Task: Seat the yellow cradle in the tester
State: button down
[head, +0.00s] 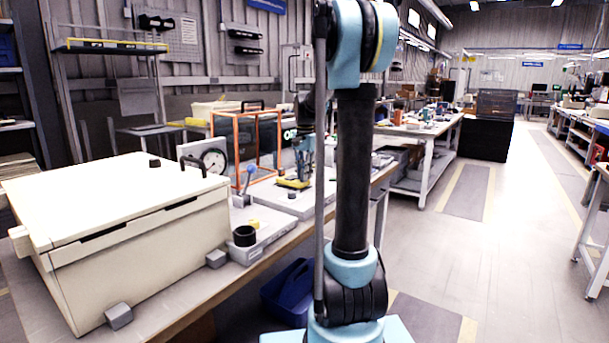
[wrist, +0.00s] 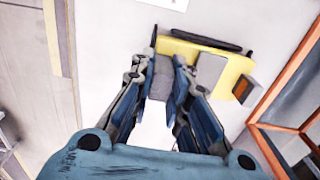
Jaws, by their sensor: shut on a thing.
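The yellow cradle (wrist: 228,72) shows in the wrist view as a yellow plate with a black bar and a brown-grey block. In the head view the yellow cradle (head: 293,184) is low over a pale plate; I cannot tell whether it touches. My gripper (wrist: 165,62) is shut on a grey part at the cradle's left side. In the head view my gripper (head: 303,165) points down at the cradle, partly behind my arm. The tester seems to be the bench unit with the orange frame (head: 278,147) and round dial (head: 214,160); its seat cannot be made out.
A large cream case (head: 120,215) fills the left of the bench. The orange frame (wrist: 286,84) is close on the right in the wrist view. A blue bin (head: 289,292) lies below.

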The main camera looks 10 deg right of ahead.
jog(key=shift+f, duration=0.4)
dwell(1.2)
jog(key=c, duration=1.5)
grip_release()
jog(key=shift+o, duration=0.2)
jog(key=shift+r, duration=0.1)
notch_tip(320, 180, up, 12)
jog(key=shift+d, duration=0.1)
jog(key=shift+r, duration=5.8)
jog(key=s+f+n+t, duration=0.2)
jog(key=s+f+n, duration=0.7)
jog(key=s+f, duration=2.7)
jog(key=shift+s+f, duration=0.4)
jog(key=shift+f, duration=0.5)
